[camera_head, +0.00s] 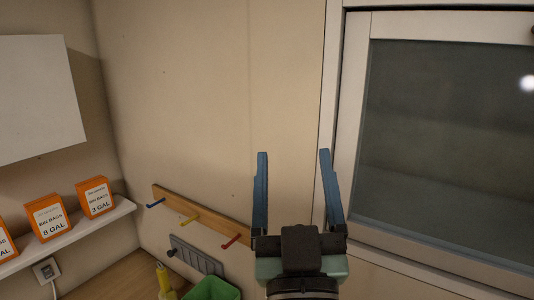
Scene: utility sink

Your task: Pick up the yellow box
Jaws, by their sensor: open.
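No clearly yellow box shows in the head view. Several orange boxes with white "BIN BAGS" labels stand upright on a shelf at the lower left: one (95,197) marked 3 GAL, one (47,217) marked 8 GAL, and one (5,243) cut off by the left edge. My gripper (294,153) is at the lower middle, its two blue fingers pointing up and spread apart with nothing between them. It is well to the right of the orange boxes and touches none of them.
A white shelf (121,210) holds the boxes. A wooden hook rail (207,217) is on the wall left of my gripper. Below are a grey slotted piece (197,256), a yellow bottle (164,282) and a green container (212,290). A glass-fronted cabinet (450,120) fills the right.

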